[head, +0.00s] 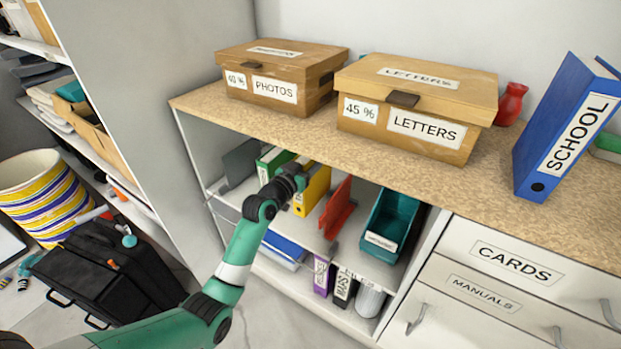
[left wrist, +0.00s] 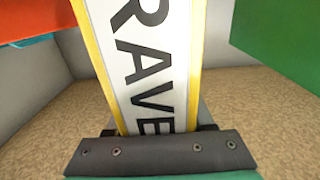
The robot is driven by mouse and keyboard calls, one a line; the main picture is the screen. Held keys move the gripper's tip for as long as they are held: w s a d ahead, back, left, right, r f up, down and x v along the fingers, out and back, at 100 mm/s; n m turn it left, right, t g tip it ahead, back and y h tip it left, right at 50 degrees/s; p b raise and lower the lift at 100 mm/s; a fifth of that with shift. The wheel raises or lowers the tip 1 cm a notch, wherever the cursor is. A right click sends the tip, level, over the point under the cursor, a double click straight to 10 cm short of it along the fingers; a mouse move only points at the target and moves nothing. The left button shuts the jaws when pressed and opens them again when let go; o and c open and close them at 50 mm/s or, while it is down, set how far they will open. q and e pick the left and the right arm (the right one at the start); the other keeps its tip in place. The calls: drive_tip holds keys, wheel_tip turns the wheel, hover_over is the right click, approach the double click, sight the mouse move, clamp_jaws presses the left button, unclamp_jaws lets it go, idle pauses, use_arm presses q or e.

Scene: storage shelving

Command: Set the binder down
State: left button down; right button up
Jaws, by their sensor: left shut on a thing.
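The yellow binder (head: 313,188) stands upright in the upper open compartment of the shelf unit, between a green binder and red dividers. In the left wrist view its white spine label (left wrist: 150,55) shows letters reading "RAVE". My left gripper (head: 296,181) reaches into the compartment from the front and is shut on the yellow binder; its dark jaw part (left wrist: 155,152) crosses the spine in the left wrist view. Whether the binder's base touches the shelf board is hidden. My right gripper is in neither view.
A green binder (head: 270,165) is left of the yellow one, red dividers (head: 337,208) and a teal bin (head: 388,225) to the right. Cardboard boxes marked PHOTOS (head: 275,80) and LETTERS (head: 415,108) and a blue SCHOOL binder (head: 565,125) are on the countertop (head: 490,180).

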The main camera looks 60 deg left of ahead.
use_arm(q)
wheel_tip(320, 180, down, 5)
drive_tip(key=b, duration=0.2)
drive_tip(key=shift+r+b, duration=0.2)
drive_tip(key=shift+b, duration=0.1)
drive_tip(key=shift+c, duration=1.4)
unclamp_jaws()
drive_tip(key=shift+f, duration=0.1)
drive_tip(key=p+v, duration=0.4)
drive_tip(key=v, duration=0.8)
